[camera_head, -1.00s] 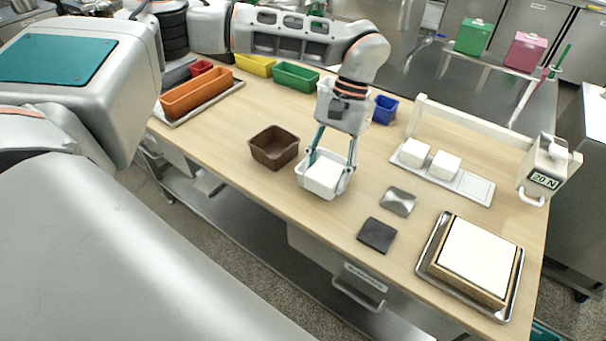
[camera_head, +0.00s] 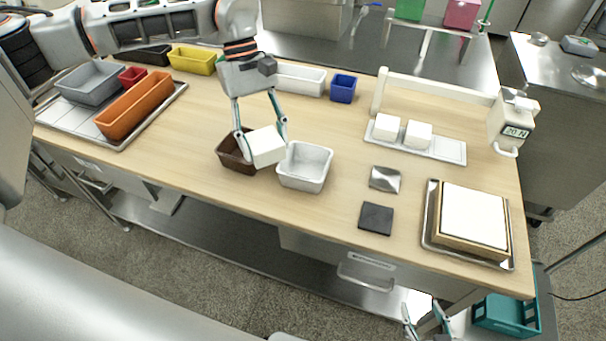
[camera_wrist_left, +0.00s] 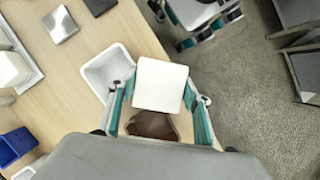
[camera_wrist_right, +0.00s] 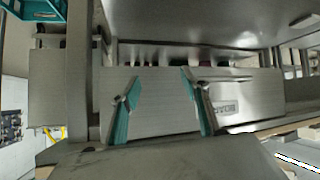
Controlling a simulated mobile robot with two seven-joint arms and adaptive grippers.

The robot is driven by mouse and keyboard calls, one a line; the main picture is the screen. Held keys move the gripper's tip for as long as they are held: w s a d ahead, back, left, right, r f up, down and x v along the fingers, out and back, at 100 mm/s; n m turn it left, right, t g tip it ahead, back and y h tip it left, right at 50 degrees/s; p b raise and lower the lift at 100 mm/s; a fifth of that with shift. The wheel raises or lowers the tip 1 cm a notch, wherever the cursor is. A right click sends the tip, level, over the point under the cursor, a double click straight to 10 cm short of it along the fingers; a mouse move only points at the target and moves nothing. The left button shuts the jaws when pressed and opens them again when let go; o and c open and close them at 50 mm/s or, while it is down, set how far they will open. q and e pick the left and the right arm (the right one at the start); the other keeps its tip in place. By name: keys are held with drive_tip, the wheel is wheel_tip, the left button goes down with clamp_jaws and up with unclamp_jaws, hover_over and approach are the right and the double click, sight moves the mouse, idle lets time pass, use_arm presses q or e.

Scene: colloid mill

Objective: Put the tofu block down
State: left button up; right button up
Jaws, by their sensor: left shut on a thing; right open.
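My left gripper (camera_head: 262,136) is shut on a white tofu block (camera_head: 267,148) and holds it above the right side of a brown container (camera_head: 229,158). The left wrist view shows the block (camera_wrist_left: 160,85) between both fingers, with the brown container (camera_wrist_left: 152,126) partly hidden below it. An empty white container (camera_head: 305,166) stands just right of the brown one. Two more white blocks (camera_head: 387,130) (camera_head: 418,135) sit on a divided white tray (camera_head: 450,150). My right gripper (camera_head: 426,322) is low at the bottom edge, open and empty, facing a labelled drawer front (camera_wrist_right: 235,105) in the right wrist view.
A metal square (camera_head: 385,179) and a dark square (camera_head: 376,218) lie to the right. Beyond them are a framed white slab on a metal tray (camera_head: 428,242) and a gauge (camera_head: 514,125) reading 20 N. An orange bin (camera_head: 135,105) is at left. The table front (camera_head: 215,190) is clear.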

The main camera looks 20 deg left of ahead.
sight(278, 134)
use_arm(q)
drive_tip(key=n, duration=0.2)
drive_tip(key=w+n+t+h, duration=0.1)
drive_tip(key=n, duration=0.1)
drive_tip(key=shift+d+r, duration=0.35)
drive_tip(key=shift+r, duration=0.05)
drive_tip(key=n, duration=0.1)
drive_tip(key=n+t, duration=0.1)
drive_tip(key=n, duration=0.1)
drive_tip(key=w+d+r+n+t, duration=0.1)
drive_tip(key=n, duration=0.1)
drive_tip(key=shift+r+b, duration=0.1)
drive_tip(key=shift+b, duration=0.2)
drive_tip(key=w+d+r+n+t+y+b, duration=0.1)
drive_tip(key=w+d+r+n+t+y, duration=0.2)
drive_tip(key=n, duration=1.1)
drive_tip(key=w+d+r+n+t+y+b, duration=0.1)
drive_tip(key=w+d+r+n+y, duration=0.2)
drive_tip(key=n, duration=1)
drive_tip(key=shift+y, duration=0.7)
drive_tip(key=f, duration=1.2)
drive_tip(key=a+f, duration=0.1)
drive_tip(key=f, duration=0.5)
drive_tip(key=shift+s+f, duration=0.1)
drive_tip(key=shift+f, duration=0.2)
drive_tip(key=shift+f+g, duration=0.3)
drive_tip(key=shift+f, duration=0.3)
